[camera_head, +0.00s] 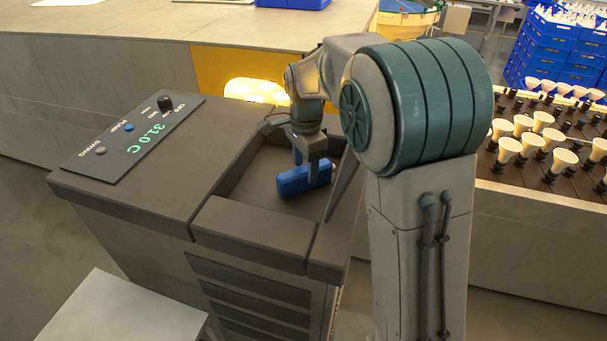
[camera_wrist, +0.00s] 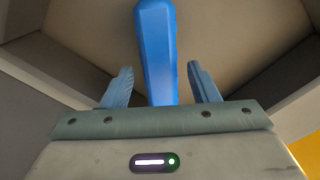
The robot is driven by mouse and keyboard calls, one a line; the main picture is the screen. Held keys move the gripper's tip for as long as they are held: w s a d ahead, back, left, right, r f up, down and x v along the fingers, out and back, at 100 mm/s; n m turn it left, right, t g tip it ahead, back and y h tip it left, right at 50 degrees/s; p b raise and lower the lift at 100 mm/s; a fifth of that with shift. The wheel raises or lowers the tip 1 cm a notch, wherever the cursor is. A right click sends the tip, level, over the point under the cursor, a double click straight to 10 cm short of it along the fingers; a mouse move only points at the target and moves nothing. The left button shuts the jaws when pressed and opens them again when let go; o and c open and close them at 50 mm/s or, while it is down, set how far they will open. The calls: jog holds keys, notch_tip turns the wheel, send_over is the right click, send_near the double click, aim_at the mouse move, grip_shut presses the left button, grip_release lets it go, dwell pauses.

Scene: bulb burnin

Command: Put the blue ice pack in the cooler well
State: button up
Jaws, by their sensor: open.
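The blue ice pack (camera_head: 303,179) is in the recessed well (camera_head: 240,172) of the dark cooler unit, partly below my gripper. In the wrist view the ice pack (camera_wrist: 157,55) stands between my two fingers, with a visible gap on each side. My gripper (camera_wrist: 160,88) is open and points down into the well; in the head view the gripper (camera_head: 309,165) is partly hidden by my wrist. Whether the ice pack touches the well floor is hard to tell. My arm hides the well's right side.
The cooler's panel (camera_head: 133,138) has knobs and a green 31.0 C display. A yellow panel with a lit opening (camera_head: 255,90) is behind the well. Bulbs on a dark rack (camera_head: 540,140) and blue crates (camera_head: 560,50) are at right.

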aim_at(305, 169)
notch_tip(305, 169, up, 8)
jog(key=shift+r, duration=0.25)
